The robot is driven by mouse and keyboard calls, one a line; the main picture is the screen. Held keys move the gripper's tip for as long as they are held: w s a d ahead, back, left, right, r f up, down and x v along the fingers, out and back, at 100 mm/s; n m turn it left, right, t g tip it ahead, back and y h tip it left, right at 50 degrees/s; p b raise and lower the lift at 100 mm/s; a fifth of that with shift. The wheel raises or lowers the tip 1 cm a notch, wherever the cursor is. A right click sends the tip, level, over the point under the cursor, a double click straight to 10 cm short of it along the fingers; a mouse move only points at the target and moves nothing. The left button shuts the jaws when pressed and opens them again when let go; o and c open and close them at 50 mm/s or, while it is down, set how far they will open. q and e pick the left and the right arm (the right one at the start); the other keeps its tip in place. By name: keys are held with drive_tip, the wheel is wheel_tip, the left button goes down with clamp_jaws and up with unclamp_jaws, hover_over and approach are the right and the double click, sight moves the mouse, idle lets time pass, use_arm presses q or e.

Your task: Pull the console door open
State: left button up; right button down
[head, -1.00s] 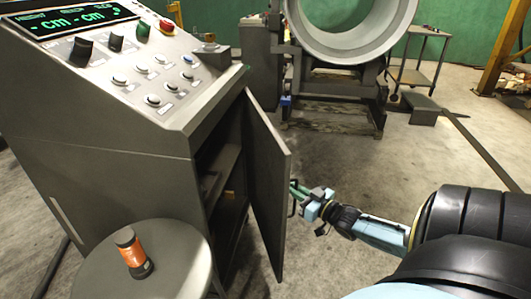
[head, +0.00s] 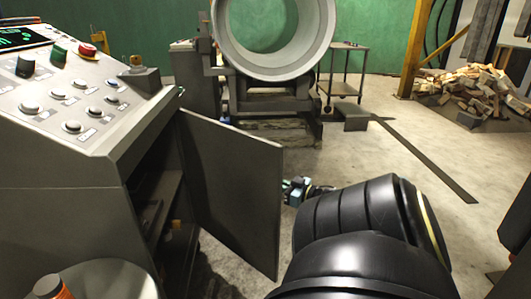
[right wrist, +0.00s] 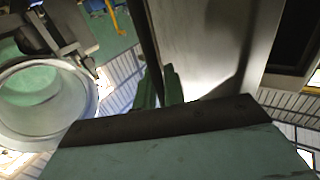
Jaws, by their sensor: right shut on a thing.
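The console (head: 60,160) is a grey cabinet with a sloped button panel at the left of the head view. Its flat grey door (head: 235,185) stands well open, swung out to the right, and the dark interior with a shelf shows behind the hinge side. My right gripper (head: 286,190) is at the door's outer face by its free edge, partly hidden by the door. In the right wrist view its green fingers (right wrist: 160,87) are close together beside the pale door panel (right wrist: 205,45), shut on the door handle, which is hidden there. My left gripper is out of view.
A round stool (head: 105,278) with an orange-banded bottle (head: 50,288) stands in front of the console. A large ring (head: 325,40) on a machine stand and a small cart (head: 343,75) are behind. Floor to the right is mostly clear; a woodpile (head: 475,90) lies farther back.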

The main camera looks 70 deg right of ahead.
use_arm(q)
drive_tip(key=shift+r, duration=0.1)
use_arm(e)
drive_tip(key=shift+d, duration=0.2)
drive_tip(key=c, duration=1.6)
unclamp_jaws()
drive_tip(key=shift+s, duration=0.15)
